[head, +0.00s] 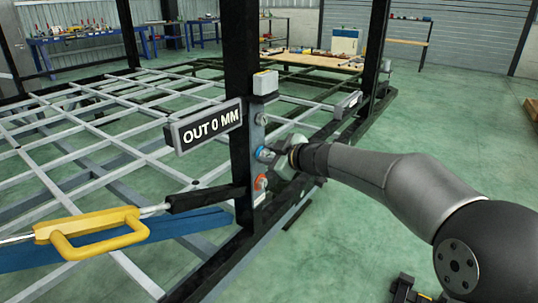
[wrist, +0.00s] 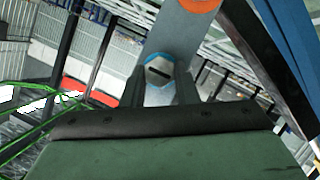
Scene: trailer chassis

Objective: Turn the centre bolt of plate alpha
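The plate (head: 257,140) is a narrow grey strip upright on a dark post. Its centre bolt (head: 265,154) has a blue ring; an orange-ringed bolt (head: 260,184) sits below it and a grey one (head: 262,119) above. My gripper (head: 275,157) reaches in from the right, its tips at the centre bolt. In the wrist view the blue-ringed bolt (wrist: 159,68), with a dark slot in its face, lies between the two fingers of my gripper (wrist: 159,88). Whether the fingers press on it cannot be told. The orange ring (wrist: 198,3) is cut by the top edge.
The grey chassis lattice (head: 90,125) spreads behind. Green floor (head: 450,130) is open at right.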

